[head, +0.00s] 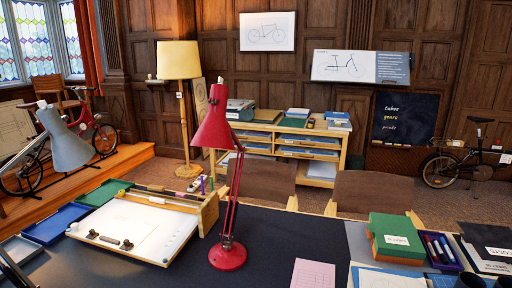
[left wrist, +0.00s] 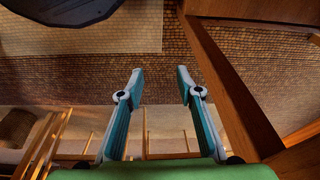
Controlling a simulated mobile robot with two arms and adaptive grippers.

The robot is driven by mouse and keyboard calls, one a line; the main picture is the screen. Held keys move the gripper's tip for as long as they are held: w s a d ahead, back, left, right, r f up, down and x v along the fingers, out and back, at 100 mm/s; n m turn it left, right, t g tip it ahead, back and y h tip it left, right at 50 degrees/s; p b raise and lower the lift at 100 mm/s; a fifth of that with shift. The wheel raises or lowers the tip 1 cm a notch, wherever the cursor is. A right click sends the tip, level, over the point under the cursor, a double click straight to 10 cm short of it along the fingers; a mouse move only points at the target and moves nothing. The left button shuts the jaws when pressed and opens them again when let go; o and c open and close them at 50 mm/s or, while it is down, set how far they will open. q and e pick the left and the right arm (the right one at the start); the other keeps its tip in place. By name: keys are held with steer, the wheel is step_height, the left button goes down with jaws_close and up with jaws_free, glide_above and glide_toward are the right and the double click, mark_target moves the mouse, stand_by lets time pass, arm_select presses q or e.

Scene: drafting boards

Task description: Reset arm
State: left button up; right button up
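My left gripper (left wrist: 160,75) is open in the left wrist view, its two teal fingers apart with nothing between them. Patterned floor shows beyond the fingertips. My right gripper is in neither view. A red desk lamp (head: 228,257) stands upright on the dark table (head: 275,228) in the head view, its shade tilted down to the left.
A white drawing board (head: 150,215), a blue tray (head: 56,224) and a grey lamp (head: 68,145) are at the left. A green box (head: 395,238) and pens stand at the right. Wooden chairs (head: 375,192) line the far edge. The table middle is mostly clear.

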arm_select(q)
steer(key=s+a+f+g, duration=0.1)
steer(key=s+a+f, duration=0.2)
steer(key=s+f, duration=1.6)
step_height(320, 180, down, 3)
steer(key=shift+a+r+g, duration=0.2)
steer(key=shift+g, duration=0.1)
